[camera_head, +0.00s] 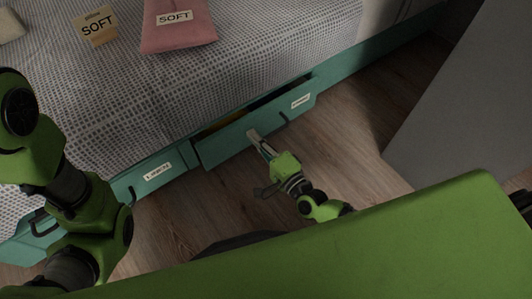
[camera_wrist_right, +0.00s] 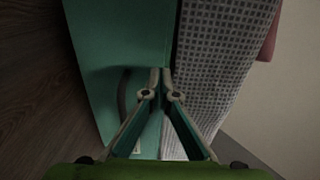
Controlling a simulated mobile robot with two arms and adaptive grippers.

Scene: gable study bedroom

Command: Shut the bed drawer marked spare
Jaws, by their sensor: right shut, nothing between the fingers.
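A teal drawer (camera_head: 235,137) under the bed stands partly open, with a dark gap behind its front. Its small white label (camera_head: 300,101) is too small to read surely. My right gripper (camera_head: 252,134) is shut and empty, its fingertips at the drawer front, left of the drawer's dark handle (camera_head: 285,119). I cannot tell whether they touch it. In the right wrist view the shut fingertips (camera_wrist_right: 161,72) lie over the teal front (camera_wrist_right: 110,45), beside a dark curved handle (camera_wrist_right: 122,98). My left arm shows at the left of the head view, but its gripper does not.
A neighbouring drawer labelled LINEN (camera_head: 157,173) looks shut. The patterned bed cover (camera_head: 245,65) carries a pink cushion-like item (camera_head: 178,32) and a tan block (camera_head: 97,27), both labelled SOFT. A grey panel (camera_head: 460,110) stands at the right. Bare wooden floor (camera_head: 350,140) lies before the drawer.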

